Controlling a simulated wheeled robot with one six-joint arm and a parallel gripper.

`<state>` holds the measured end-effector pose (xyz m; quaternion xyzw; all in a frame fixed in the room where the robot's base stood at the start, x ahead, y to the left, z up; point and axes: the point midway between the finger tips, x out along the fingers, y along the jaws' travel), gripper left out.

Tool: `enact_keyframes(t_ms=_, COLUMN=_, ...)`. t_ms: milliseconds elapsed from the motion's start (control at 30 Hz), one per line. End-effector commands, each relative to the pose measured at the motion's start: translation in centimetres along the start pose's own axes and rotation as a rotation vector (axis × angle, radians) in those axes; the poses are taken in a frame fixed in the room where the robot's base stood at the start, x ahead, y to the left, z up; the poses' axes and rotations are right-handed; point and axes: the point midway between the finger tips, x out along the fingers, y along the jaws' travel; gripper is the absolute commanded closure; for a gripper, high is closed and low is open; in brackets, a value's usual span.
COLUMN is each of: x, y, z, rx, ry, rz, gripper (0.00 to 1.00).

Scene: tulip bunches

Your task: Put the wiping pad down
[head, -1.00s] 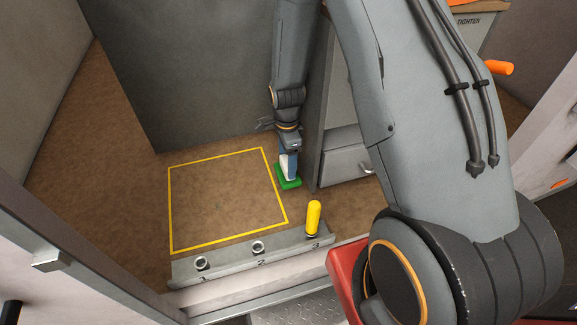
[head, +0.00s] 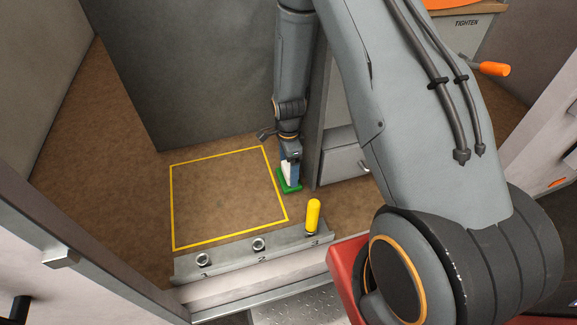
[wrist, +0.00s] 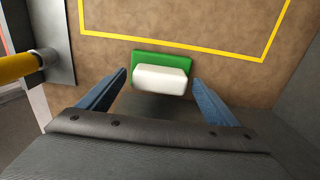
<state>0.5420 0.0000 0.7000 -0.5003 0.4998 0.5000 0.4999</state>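The wiping pad (head: 291,187) has a green base and a white block handle. It lies flat on the brown surface, just right of the yellow outlined square (head: 172,205). In the wrist view the pad (wrist: 160,60) lies outside the nearest yellow line, and its white handle (wrist: 160,80) sits between my blue fingers. My gripper (head: 290,172) points down over the pad. In the wrist view my gripper (wrist: 160,79) is open, with a visible gap between each finger and the handle.
A grey rack (head: 225,256) with numbered sockets runs along the front, with a yellow handle (head: 313,214) upright at 3. A grey cabinet with a drawer (head: 343,167) stands close to the right of my gripper. The outlined square is empty.

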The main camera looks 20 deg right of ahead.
Motion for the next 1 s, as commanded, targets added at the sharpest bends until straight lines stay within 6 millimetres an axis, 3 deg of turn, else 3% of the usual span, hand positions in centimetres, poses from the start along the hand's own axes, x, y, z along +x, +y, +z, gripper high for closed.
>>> enact_keyframes(t_ms=367, x=-0.9, y=-0.1, z=0.0, rx=0.0, ry=0.0, rz=-0.003, gripper=0.15)
enact_keyframes(t_ms=1000, x=-10.3, y=-0.1, z=0.0, rx=0.0, ry=0.0, rz=-0.004, gripper=0.15)
